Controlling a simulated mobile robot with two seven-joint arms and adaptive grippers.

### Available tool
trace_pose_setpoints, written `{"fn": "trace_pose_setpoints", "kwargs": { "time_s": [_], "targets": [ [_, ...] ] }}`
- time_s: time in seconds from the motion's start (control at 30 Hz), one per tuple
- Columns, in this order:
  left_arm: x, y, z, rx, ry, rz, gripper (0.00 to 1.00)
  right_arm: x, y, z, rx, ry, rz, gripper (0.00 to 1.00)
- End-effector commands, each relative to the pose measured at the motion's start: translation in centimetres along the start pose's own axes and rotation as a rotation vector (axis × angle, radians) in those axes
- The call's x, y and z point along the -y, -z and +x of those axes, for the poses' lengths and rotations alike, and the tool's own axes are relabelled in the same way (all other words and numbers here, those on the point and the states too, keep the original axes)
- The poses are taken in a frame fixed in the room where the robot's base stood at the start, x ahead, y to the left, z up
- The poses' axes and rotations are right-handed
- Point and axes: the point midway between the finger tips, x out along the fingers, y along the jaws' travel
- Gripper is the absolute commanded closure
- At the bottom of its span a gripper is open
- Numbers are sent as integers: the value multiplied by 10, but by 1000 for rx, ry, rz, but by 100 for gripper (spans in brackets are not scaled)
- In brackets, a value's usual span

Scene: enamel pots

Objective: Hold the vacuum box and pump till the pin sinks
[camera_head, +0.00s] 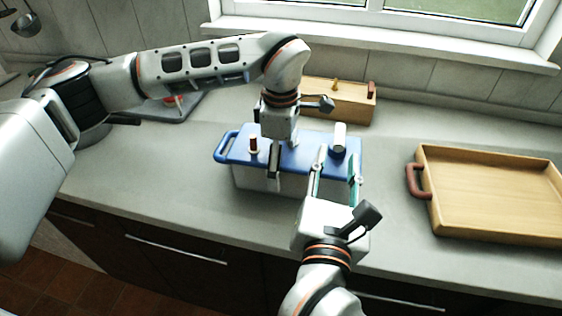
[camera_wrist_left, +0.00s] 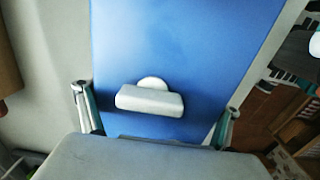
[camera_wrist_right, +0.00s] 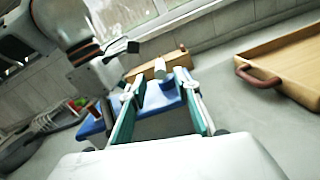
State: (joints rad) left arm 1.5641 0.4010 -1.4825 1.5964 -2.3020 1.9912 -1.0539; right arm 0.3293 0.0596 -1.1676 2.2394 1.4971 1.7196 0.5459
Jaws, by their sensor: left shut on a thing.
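The vacuum box (camera_head: 270,183) stands on the counter, with a pale body and a blue lid. A red-brown pin (camera_head: 253,146) stands up at the lid's left; a white cylinder (camera_head: 339,139), seemingly the pump, stands at its right. My left gripper (camera_head: 283,156) reaches down over the lid's middle and is shut on the box; in the left wrist view its fingers lie at either side of the blue lid (camera_wrist_left: 180,50). A white knob there (camera_wrist_left: 150,100) lies between them. My right gripper (camera_head: 337,168) is open and empty, at the box's front right, below the pump.
A wooden tray (camera_head: 480,231) with a brown handle lies at the right. A wooden box (camera_head: 350,106) stands behind, near the wall. A grey board (camera_head: 178,109) lies behind my left arm.

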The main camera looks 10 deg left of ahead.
Motion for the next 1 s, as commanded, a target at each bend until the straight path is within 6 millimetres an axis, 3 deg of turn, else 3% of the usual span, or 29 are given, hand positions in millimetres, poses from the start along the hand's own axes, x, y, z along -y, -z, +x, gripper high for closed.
{"fn": "trace_pose_setpoints", "kwargs": {
  "time_s": [0.03, 0.5, 1.0],
  "targets": [
    [4, 0, 9, -6, 15, 3, 48, 1, 1, 8, 2, 2, -3, 68],
    [4, 0, 9, -6, 15, 4, 48, 1, 2, 65, 1, 2, -3, 68],
    [4, 0, 9, -6, 15, 5, 48, 1, 2, 77, -1, 2, -1, 68]
  ]
}}
